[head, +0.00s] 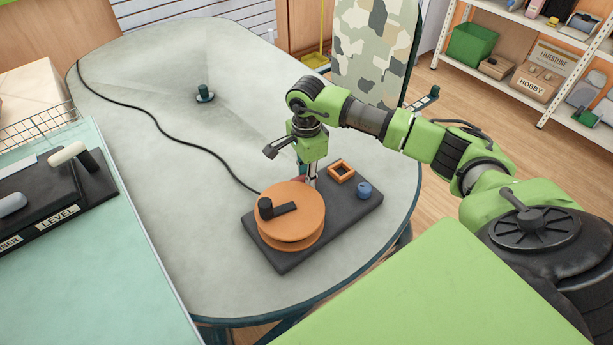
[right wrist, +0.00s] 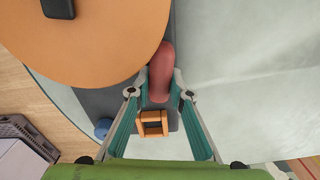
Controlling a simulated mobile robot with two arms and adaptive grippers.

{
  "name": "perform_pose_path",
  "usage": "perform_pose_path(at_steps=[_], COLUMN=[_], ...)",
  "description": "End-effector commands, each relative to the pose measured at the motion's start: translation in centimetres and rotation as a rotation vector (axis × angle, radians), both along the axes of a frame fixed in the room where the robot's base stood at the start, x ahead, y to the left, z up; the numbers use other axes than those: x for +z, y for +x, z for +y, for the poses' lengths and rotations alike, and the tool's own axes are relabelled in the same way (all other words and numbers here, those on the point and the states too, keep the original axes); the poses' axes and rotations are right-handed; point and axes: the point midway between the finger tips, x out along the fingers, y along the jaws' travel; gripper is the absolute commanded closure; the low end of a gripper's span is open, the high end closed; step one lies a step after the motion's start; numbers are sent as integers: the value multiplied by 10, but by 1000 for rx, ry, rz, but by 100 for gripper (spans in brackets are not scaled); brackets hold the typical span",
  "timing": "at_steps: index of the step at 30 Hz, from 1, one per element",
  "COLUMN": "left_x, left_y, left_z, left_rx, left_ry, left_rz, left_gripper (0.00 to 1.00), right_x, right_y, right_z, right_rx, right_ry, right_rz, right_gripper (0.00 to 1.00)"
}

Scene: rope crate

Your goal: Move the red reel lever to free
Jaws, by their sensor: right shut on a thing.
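The red reel lever (right wrist: 161,72) shows in the right wrist view beside the orange reel. In the head view only a bit of its red (head: 299,180) shows behind the reel. My right gripper (head: 312,180) reaches down onto it at the reel's far side. In the right wrist view the right gripper's (right wrist: 160,95) fingers stand on either side of the lever's near end, shut on it. The orange reel (head: 291,208) with a black crank sits on a dark base plate (head: 290,262). My left gripper is not in view.
An orange square frame (head: 341,171) and a blue knob (head: 364,188) sit on the same base, close to the gripper. A black cable (head: 176,132) runs from the reel across the grey table (head: 210,215).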

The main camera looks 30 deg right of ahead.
Motion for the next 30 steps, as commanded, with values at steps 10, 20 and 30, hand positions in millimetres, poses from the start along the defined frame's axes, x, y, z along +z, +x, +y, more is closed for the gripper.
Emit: perform_pose_path(at_steps=[10, 20, 30], left_x=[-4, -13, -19], left_y=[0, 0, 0], left_z=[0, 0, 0], left_rx=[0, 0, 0], left_ry=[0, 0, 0], left_rz=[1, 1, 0], left_gripper=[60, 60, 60], right_x=[0, 0, 0], right_y=[1, 5, 8], right_z=[0, -2, -4], right_rx=[-83, -347, -670], right_ry=[1, 1, 0], right_rz=[-1, -1, -2], right_gripper=[100, 100, 100])
